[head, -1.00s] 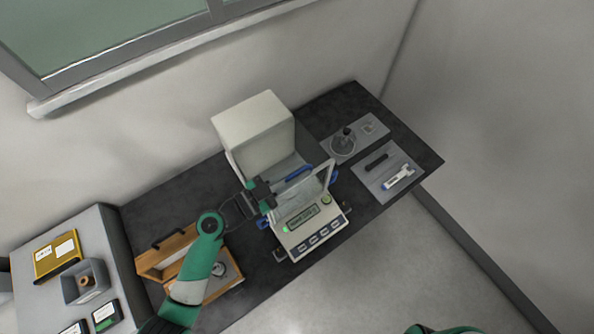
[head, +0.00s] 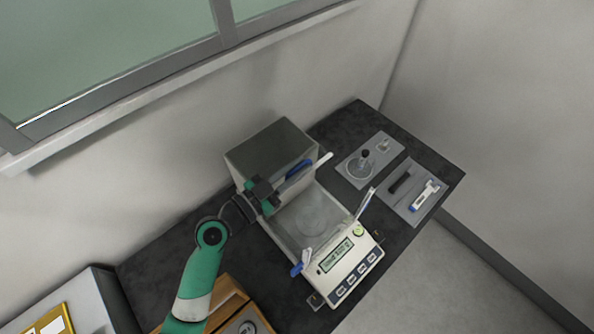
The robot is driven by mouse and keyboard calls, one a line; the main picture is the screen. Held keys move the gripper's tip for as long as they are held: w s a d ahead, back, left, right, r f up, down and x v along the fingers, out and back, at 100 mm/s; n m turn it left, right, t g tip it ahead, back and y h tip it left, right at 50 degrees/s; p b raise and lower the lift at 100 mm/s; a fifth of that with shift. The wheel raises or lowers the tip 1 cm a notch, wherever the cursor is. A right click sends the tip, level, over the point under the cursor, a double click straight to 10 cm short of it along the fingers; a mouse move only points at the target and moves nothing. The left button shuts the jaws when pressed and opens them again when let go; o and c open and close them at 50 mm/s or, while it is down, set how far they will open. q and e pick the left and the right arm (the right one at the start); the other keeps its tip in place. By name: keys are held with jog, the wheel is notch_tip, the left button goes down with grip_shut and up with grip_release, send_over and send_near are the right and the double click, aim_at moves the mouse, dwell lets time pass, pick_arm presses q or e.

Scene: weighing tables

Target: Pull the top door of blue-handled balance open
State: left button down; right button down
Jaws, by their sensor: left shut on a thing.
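The balance (head: 350,268) stands on the dark table, with its display and buttons toward the lower right. Its chamber is open from above, and the round pan (head: 311,221) shows inside. The top door's blue handle (head: 298,170) is at the rear of the chamber, by the large box-shaped back housing (head: 268,150). My left gripper (head: 266,194) is shut at the left end of this handle; its grip is partly hidden by its own fingers. Another blue handle (head: 297,269) is on the left side near the front. My right gripper is out of view.
A grey tray (head: 350,176) with a dark-knobbed item and a second tray (head: 396,206) with a dark bar and a white-blue tool lie to the right. A wooden box (head: 228,298) is at lower left. The wall is close behind the housing.

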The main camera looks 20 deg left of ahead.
pick_arm(q)
jog(key=shift+d, duration=0.1)
jog(key=c, duration=0.9)
grip_release()
jog(key=b+v, duration=0.1)
jog(key=v, duration=1)
jog(key=shift+s, duration=0.35)
